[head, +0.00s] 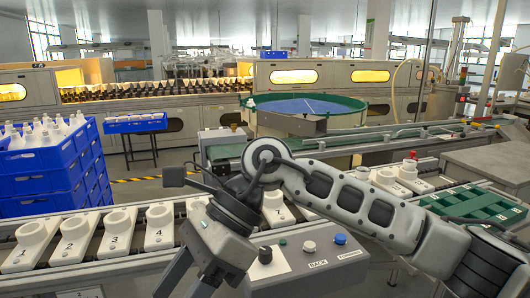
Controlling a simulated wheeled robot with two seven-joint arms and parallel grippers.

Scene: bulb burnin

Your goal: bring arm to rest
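My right arm (340,197) comes in from the right edge and reaches across the front of the conveyor with its elbow raised. Its grey and black gripper (191,284) hangs at the lower middle of the head view, pointing down and left. Its dark fingers stand apart, with nothing visible between them; the tips are close to the bottom edge of the picture. The gripper is in front of the row of numbered white sockets (118,222) and left of the control box (308,256). My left gripper is not in view.
The control box carries a blue button (340,239), a white button and a black knob. A green tray (475,205) lies at the right. A white socket holding a red piece (409,166) is behind my forearm. Stacked blue crates (45,180) with white bottles stand at the left.

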